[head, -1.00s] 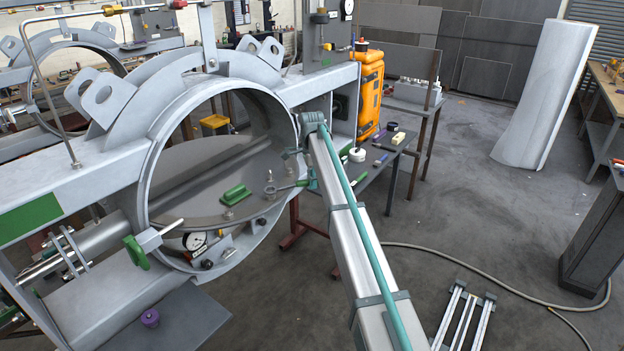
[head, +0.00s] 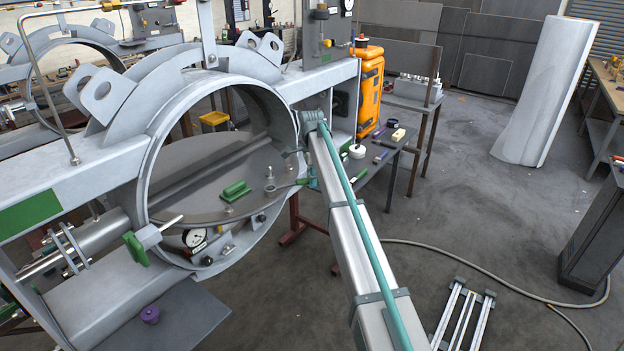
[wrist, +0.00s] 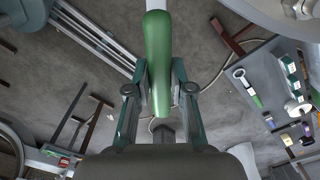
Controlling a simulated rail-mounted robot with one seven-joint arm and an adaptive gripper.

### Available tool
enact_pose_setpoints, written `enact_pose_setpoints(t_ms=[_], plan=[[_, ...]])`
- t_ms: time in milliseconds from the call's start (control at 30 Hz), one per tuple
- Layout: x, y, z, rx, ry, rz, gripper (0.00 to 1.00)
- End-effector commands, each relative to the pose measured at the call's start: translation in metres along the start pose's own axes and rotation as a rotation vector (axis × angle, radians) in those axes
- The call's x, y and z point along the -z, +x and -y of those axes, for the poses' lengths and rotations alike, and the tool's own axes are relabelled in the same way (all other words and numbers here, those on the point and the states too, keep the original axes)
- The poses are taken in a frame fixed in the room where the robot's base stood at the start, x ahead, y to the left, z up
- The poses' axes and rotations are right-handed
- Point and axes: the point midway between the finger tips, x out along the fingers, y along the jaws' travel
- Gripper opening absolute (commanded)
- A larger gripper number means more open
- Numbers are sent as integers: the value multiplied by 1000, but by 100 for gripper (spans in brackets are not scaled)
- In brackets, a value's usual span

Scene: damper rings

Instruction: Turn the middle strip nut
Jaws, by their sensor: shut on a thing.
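My gripper (wrist: 160,108) is shut on a green handle (wrist: 158,55) in the wrist view. A pale metal shank runs on from the handle past the top edge, so the tool's far end is hidden there. In the head view, my gripper shows only as a small teal shape (head: 313,182) beside the ring's right rim, mostly behind my arm. A slim tool (head: 288,187) reaches left from it to a nut on a stud (head: 270,187) on the grey disc. Another nut (head: 228,208) sits further left. I cannot tell whether the tool is seated around the nut.
The upright grey ring (head: 153,165) stands close around the work. A green grip (head: 235,190) lies on the disc (head: 195,165), and a dial gauge (head: 195,237) is below. A side bench (head: 375,170) with small tools stands right. Open floor (head: 450,190) lies beyond.

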Motion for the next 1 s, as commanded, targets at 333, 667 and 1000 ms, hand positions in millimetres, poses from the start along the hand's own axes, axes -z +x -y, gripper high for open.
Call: enact_pose_setpoints(t_ms=[333, 667, 1000], plan=[[0, 3, 0, 1, 0, 0, 0], [0, 6, 0, 0, 0, 0, 0], [0, 8, 0, 1, 0, 0, 0]])
